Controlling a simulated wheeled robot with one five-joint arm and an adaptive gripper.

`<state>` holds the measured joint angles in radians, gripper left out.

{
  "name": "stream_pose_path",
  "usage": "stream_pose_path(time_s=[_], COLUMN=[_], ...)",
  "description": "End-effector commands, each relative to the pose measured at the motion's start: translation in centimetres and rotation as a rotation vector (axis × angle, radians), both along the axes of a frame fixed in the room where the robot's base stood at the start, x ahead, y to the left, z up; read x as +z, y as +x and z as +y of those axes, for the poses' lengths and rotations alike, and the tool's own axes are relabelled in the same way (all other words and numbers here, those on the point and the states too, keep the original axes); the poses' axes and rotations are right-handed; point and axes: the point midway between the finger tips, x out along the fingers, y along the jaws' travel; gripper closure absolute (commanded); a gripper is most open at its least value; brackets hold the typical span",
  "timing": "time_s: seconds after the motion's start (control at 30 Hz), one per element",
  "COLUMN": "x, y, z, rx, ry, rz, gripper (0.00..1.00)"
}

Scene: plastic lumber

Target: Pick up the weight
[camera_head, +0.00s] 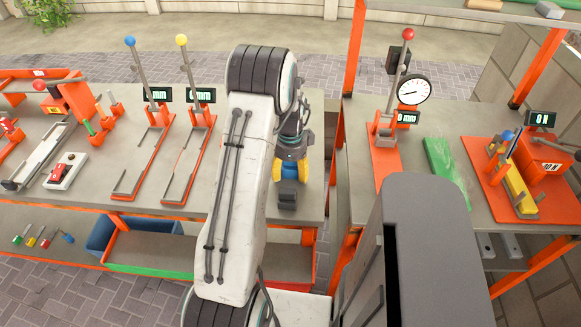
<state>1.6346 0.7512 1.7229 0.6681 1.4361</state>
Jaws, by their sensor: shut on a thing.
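My gripper (288,190) points down over the right end of the left table, close to its front edge. Yellow and blue parts show at its sides and middle. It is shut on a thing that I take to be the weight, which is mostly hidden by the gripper. A dark grey block shows at the lower end; I cannot tell whether it is the weight or the fingertips. I cannot tell whether the held thing touches the table top.
The left table (240,200) carries two orange lever stands (145,160) and a red-and-white device (62,172). A gap separates it from the right table (440,215), which holds a dial gauge press (385,150), a green plank (445,170) and an orange tester (520,180).

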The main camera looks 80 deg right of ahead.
Motion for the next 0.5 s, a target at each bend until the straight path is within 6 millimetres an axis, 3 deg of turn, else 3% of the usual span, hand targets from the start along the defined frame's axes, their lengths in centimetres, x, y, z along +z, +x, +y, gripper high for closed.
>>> stream_pose_path(time_s=[0.17,0.5], x=[0.28,0.65], y=[-0.02,-0.01], z=[-0.21,-0.25], rx=[0.000,0.000], ry=[-0.007,-0.009], rz=[0.001,0.000], gripper=[0.74,0.74])
